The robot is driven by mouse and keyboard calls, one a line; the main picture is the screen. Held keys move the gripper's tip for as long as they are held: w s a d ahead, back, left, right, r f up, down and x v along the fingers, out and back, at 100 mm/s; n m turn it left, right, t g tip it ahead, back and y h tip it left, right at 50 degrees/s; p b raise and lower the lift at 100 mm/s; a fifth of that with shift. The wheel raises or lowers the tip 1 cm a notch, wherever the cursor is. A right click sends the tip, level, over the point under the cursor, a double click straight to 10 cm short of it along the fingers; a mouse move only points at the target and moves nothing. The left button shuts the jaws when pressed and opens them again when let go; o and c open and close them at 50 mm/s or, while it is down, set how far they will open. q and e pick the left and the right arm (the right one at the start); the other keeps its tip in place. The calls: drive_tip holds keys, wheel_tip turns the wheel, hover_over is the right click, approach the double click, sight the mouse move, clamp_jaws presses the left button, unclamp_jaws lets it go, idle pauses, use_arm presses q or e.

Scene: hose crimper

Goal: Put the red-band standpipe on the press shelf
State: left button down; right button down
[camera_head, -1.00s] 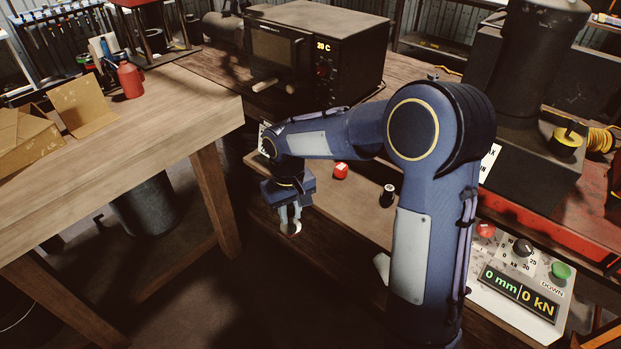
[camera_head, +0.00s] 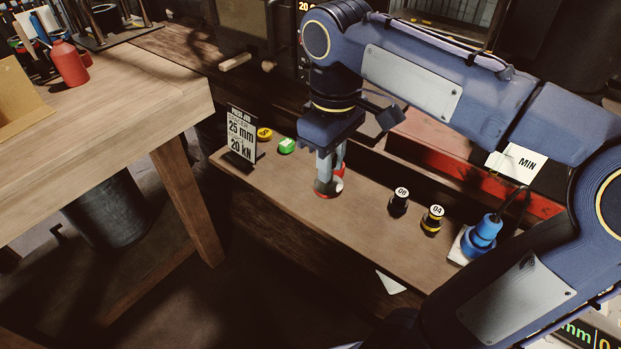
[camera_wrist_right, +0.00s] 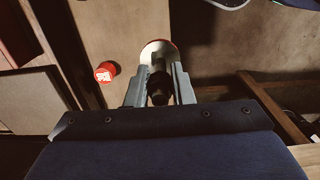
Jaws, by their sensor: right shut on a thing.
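My right gripper (camera_head: 327,172) is shut on the red-band standpipe (camera_head: 328,189), over the wooden press shelf (camera_head: 290,180). The standpipe's round white end with a red rim shows below my fingers. In the right wrist view its dark body stands between the fingers (camera_wrist_right: 159,92), with the pale disc (camera_wrist_right: 158,48) beyond. I cannot tell whether its lower end touches the shelf. My left gripper is not in view.
A red-capped piece (camera_wrist_right: 106,72) stands close beside the held standpipe. Yellow (camera_head: 264,134) and green (camera_head: 287,146) pieces and a job card (camera_head: 242,137) are at left. Dies 06 (camera_head: 399,202) and 04 (camera_head: 432,220) and a blue connector (camera_head: 482,235) are at right.

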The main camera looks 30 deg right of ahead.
drive_tip(key=shift+w+f+b, duration=0.2)
drive_tip(key=shift+w+f, duration=0.95)
drive_tip(key=shift+f, duration=0.5)
drive_tip(key=shift+w+f+b, duration=0.25)
drive_tip(key=shift+w+f, duration=0.85)
drive_tip(key=shift+f, duration=0.5)
drive_tip(key=shift+w+f+b, duration=0.2)
drive_tip(key=shift+w+f, duration=0.95)
drive_tip(key=shift+f, duration=0.5)
drive_tip(key=shift+f, duration=0.2)
drive_tip(key=c, duration=1.3)
unclamp_jaws()
drive_tip(key=shift+o, duration=0.2)
